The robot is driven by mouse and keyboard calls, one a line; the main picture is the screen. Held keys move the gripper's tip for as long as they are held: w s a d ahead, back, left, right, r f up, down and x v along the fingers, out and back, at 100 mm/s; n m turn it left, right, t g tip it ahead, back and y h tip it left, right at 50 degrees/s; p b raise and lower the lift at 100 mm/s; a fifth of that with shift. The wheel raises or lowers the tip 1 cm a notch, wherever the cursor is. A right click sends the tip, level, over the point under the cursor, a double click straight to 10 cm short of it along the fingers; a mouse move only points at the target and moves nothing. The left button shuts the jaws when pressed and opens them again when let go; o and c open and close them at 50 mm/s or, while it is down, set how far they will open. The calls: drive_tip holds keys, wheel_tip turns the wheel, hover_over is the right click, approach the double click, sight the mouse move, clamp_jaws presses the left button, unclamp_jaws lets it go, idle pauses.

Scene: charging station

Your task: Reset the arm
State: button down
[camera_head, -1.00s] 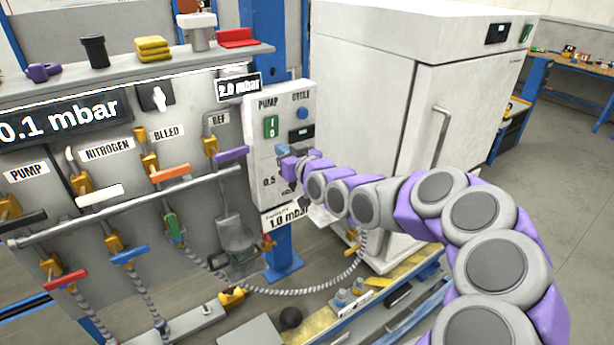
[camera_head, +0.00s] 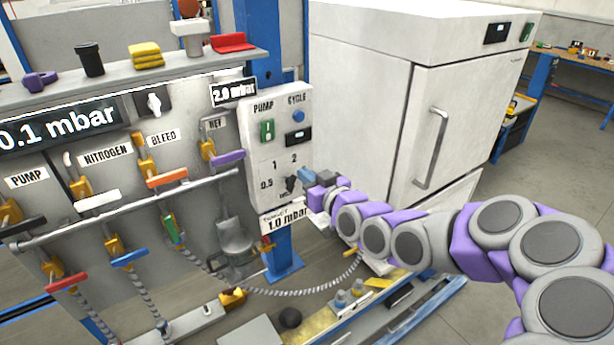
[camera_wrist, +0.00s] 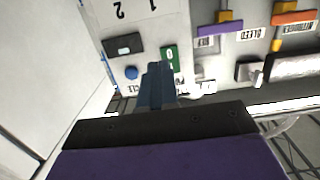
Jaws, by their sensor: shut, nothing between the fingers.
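My arm, grey and purple, reaches in from the right in the head view. My gripper (camera_head: 304,175) is shut and empty, with its blue fingertips just right of the lower part of the white control box (camera_head: 252,140). In the wrist view the shut fingers (camera_wrist: 157,72) point toward the box, which appears upside down there. The box has a green PUMP switch (camera_head: 267,130), a blue CYCLE button (camera_head: 298,116) and a black selector knob (camera_head: 290,184) near the fingertips. I cannot tell whether the fingers touch the box.
A valve panel with several coloured handles, such as a purple one (camera_head: 228,157), stands on the left. A tall white cabinet (camera_head: 365,110) stands behind the arm. A ribbed hose (camera_head: 300,290) hangs below. Floor on the far right is clear.

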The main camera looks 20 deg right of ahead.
drive_tip(key=s+a+f+g+h, duration=0.1)
drive_tip(key=s+a+f+g, duration=0.1)
drive_tip(key=s+f+g, duration=0.4)
drive_tip(key=s+a+f+g+h, duration=0.2)
drive_tip(key=s+f+g, duration=0.1)
drive_tip(key=s, duration=0.5)
drive_tip(key=s+m+g+h, duration=0.2)
drive_tip(key=s+g, duration=0.7)
drive_tip(key=s, duration=1.9)
drive_tip(key=shift+s+d+r+m, duration=0.15)
drive_tip(key=shift+s+d+m, duration=0.15)
drive_tip(key=shift+m, duration=0.5)
drive_tip(key=shift+a, duration=0.2)
